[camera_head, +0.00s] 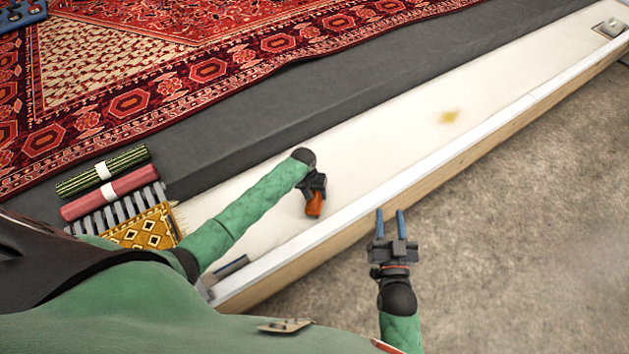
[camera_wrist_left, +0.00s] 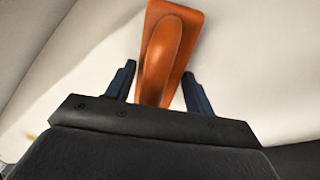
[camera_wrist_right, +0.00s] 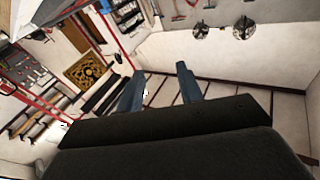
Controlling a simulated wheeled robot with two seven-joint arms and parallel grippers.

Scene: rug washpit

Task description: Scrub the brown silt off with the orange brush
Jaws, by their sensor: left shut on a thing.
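The orange brush (camera_head: 314,204) is in my left gripper (camera_head: 314,188), over the white trough floor. In the left wrist view the brush (camera_wrist_left: 168,50) sits between the two blue fingers of the left gripper (camera_wrist_left: 158,85), its handle toward the palm. I cannot tell whether its bristles touch the trough. The brown silt (camera_head: 448,117) is a small yellow-brown patch on the trough floor, to the right of and farther away than the brush. My right gripper (camera_head: 391,222) is open and empty, outside the trough's near wall. It also shows open in the right wrist view (camera_wrist_right: 160,80).
The long white trough (camera_head: 400,185) has a raised near wall and a metal drain (camera_head: 610,27) at its far right end. A dark ledge (camera_head: 250,125) and red patterned rug (camera_head: 150,75) lie beyond. Rolled rugs (camera_head: 105,170) lie at left. Bare concrete (camera_head: 520,200) is at right.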

